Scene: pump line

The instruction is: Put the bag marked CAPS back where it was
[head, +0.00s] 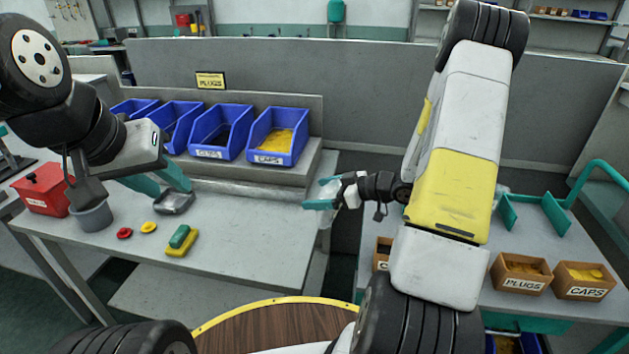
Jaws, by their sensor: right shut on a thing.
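My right gripper (325,194) is shut on a small pale, see-through bag (325,213), held over the gap at the right end of the left bench. The gripper hides much of the bag, and I cannot read its marking. My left gripper (158,182) is open and empty, its teal fingers apart just above a grey dish (175,203). On the right table, a brown box marked CAPS (583,282) stands beside a box marked PLUGS (521,274). A blue bin (279,158) with yellow contents also has a label that seems to read CAPS.
Several blue bins (208,153) line the bench's raised shelf. A red box (43,190), grey cup (92,217), red and yellow discs and a green-yellow block (181,241) occupy the bench's left. Its front right is clear. A teal rack (535,213) stands on the right table.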

